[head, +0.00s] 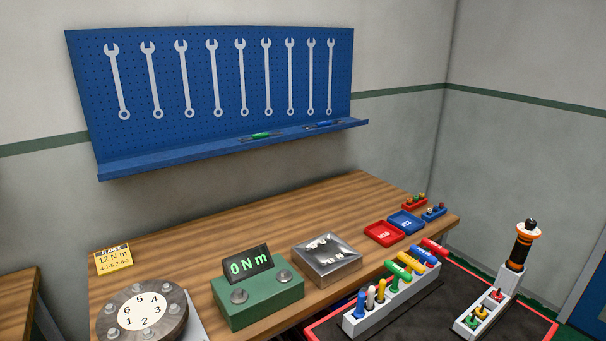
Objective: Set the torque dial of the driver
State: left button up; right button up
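The driver (522,247) stands upright at the right, in the far end of a pale grey holder (505,288). It has a black and orange body with a wide orange and white ring near its top and a black cap. Any scale on its dial is too small to read. A green tester box (262,301) on the bench has a tilted display (249,266) showing "0 N m". A yellow card (114,259) at the bench's left reads "12 N m" above a row of numbers. Neither of my grippers is in view.
A round numbered flange (145,310) with bolts sits front left. A metal tray (327,257), red tray (384,233) and blue tray (406,222) lie on the bench. A rack (393,301) of coloured T-handles and the driver holder stand on a dark mat (440,310). Wrenches hang on a blue pegboard (215,60).

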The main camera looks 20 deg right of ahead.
aim_at(530, 225)
jog(key=z, duration=1.8)
